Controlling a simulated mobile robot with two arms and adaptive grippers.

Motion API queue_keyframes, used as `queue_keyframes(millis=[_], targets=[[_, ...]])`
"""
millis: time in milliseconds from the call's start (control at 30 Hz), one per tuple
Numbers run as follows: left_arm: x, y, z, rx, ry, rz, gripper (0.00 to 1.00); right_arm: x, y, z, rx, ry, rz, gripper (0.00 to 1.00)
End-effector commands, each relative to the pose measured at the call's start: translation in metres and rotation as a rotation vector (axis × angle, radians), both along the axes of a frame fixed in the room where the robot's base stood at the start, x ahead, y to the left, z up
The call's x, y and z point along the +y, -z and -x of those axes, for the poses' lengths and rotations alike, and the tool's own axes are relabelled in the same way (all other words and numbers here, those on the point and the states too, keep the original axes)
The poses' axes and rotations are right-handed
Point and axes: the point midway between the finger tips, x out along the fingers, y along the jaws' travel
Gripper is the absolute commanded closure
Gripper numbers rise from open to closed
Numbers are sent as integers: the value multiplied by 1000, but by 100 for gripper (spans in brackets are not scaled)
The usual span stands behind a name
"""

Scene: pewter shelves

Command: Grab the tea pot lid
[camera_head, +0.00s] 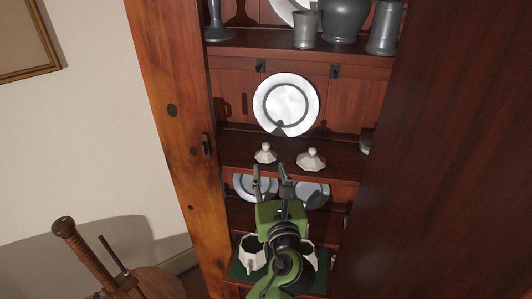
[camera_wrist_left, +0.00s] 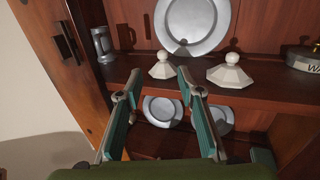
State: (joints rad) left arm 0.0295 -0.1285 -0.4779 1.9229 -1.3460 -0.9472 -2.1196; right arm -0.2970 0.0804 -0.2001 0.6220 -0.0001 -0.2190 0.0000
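Two white faceted lids with knobs stand on the middle shelf: a left lid (camera_head: 265,154) and a right lid (camera_head: 311,160). In the left wrist view the left lid (camera_wrist_left: 162,66) is ahead of the fingers, and the right lid (camera_wrist_left: 230,72) is to their right. My left gripper (camera_head: 271,176) is open and empty, just in front of and below the shelf edge, apart from both lids. It also shows in the left wrist view (camera_wrist_left: 157,85). White pots (camera_head: 252,253) stand lower down, partly hidden by my left arm. My right gripper does not show.
A pewter plate (camera_head: 286,104) leans behind the lids. The middle shelf (camera_wrist_left: 272,93) has a front edge near my fingers. A mug (camera_wrist_left: 102,45) and a tin (camera_wrist_left: 303,60) stand at its sides. More plates (camera_wrist_left: 163,110) are below. Cabinet sides close in both flanks.

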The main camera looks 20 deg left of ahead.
Motion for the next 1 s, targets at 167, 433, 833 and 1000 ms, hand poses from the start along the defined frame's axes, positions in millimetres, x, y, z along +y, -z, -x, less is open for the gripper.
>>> queue_keyframes(millis=[167, 433, 833, 1000], targets=[[17, -3, -34, -1, -2, 2, 65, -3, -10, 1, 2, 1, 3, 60], [29, 0, -62, 1, -1, 6, 65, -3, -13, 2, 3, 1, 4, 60], [43, 2, -104, 1, -3, 4, 65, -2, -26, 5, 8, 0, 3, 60], [46, 4, -112, 1, -1, 7, 65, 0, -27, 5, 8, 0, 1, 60]])
